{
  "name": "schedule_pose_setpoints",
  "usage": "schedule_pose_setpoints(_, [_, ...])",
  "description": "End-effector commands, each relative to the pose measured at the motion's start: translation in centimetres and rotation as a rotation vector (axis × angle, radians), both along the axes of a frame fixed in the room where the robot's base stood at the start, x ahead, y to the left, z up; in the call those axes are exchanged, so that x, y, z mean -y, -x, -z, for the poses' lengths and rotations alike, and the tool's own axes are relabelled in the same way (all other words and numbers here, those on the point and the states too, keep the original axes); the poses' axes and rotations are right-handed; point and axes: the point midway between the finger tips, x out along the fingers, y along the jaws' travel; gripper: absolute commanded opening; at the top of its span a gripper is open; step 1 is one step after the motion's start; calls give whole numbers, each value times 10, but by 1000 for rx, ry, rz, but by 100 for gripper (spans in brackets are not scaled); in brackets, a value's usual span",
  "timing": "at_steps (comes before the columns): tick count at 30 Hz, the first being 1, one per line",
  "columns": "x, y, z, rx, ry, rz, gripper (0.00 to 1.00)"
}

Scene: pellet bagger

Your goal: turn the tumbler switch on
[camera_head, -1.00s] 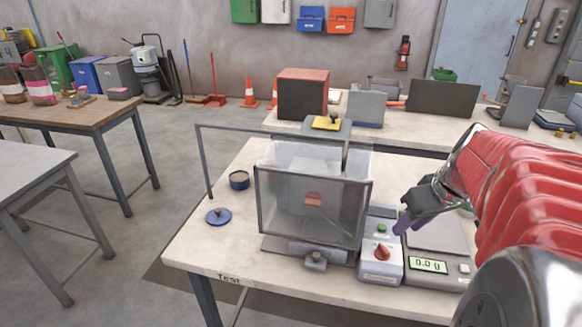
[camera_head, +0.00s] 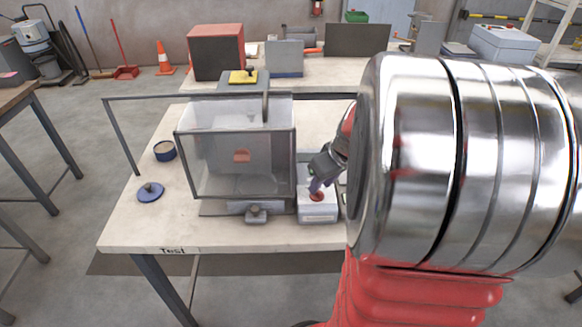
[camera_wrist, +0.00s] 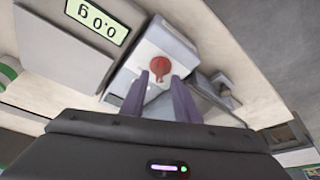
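The tumbler switch is a red knob (camera_head: 317,196) on the top of a small white-grey control box (camera_head: 317,213), right of the clear bagger enclosure (camera_head: 235,165). In the wrist view the red knob (camera_wrist: 159,63) lies ahead of the fingertips, in line with the gap between them. My gripper (camera_head: 318,185) points down at the knob from behind it. In the wrist view my gripper (camera_wrist: 160,80) is open, with its two purple fingers apart. I cannot tell whether the fingertips touch the knob. My arm hides part of the bench on the right.
A scale with a green display (camera_wrist: 97,18) stands beside the control box. A small knobbed block (camera_head: 256,214) sits at the enclosure's front. A blue lid (camera_head: 150,192) and a blue tin (camera_head: 164,151) are at the left. The bench's front strip (camera_head: 230,236) is clear.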

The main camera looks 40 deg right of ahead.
Motion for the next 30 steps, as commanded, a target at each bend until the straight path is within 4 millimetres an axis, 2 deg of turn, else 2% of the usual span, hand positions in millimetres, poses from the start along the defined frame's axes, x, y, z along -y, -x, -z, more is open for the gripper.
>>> schedule_pose_setpoints(7, [1,-9,22,-1,-1,0,28])
schedule_pose_setpoints(18, [1,-10,25,1,0,1,28])
schedule_pose_setpoints(30, [1,-10,25,1,0,1,0])
